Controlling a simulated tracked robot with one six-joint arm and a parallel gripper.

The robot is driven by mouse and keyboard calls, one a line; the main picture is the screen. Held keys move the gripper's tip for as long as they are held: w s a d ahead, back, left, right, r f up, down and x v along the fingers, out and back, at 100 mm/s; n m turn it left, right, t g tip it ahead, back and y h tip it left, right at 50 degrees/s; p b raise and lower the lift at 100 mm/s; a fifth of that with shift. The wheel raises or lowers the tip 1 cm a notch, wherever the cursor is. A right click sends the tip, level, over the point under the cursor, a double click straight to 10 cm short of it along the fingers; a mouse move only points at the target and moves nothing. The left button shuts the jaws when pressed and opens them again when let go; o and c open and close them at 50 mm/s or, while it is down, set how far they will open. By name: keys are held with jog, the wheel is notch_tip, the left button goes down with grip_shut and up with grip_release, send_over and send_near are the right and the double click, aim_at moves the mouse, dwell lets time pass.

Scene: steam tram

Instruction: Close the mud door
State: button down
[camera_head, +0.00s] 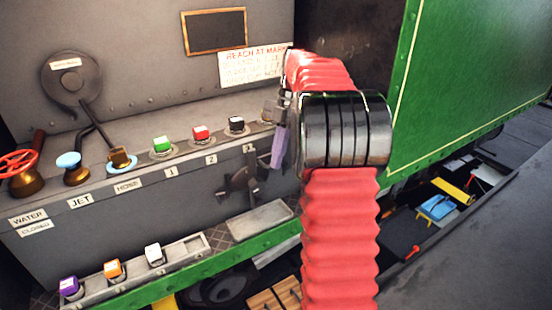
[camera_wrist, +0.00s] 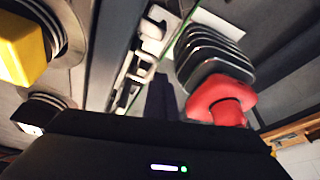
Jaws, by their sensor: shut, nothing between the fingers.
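No label that I can read says mud door. A dark fitting with a cross-shaped handle (camera_head: 238,182) sits on the front of the grey box, below the plates marked 2 and 3. It may be the mud door; I cannot tell whether it stands open. My gripper (camera_head: 278,147) is just right of and above this fitting in the head view, partly hidden by my wrist. In the wrist view my gripper's dark fingers (camera_wrist: 160,97) are together with nothing between them.
Green, red and black capped knobs (camera_head: 200,133) line the ledge. Levers and a red valve wheel (camera_head: 17,170) stand at left. A low tray (camera_head: 150,270) holds purple, orange and white blocks. A green side panel (camera_head: 475,80) is at right, above an open tool tray (camera_head: 420,215).

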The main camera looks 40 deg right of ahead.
jog(key=shift+w+d+r, duration=0.15)
jog(key=shift+w+d, duration=0.05)
jog(key=shift+w, duration=0.3)
jog(key=shift+s, duration=2.4)
jog(key=w+r, duration=0.3)
jog(key=r, duration=0.7)
jog(key=shift+w+a, duration=0.2)
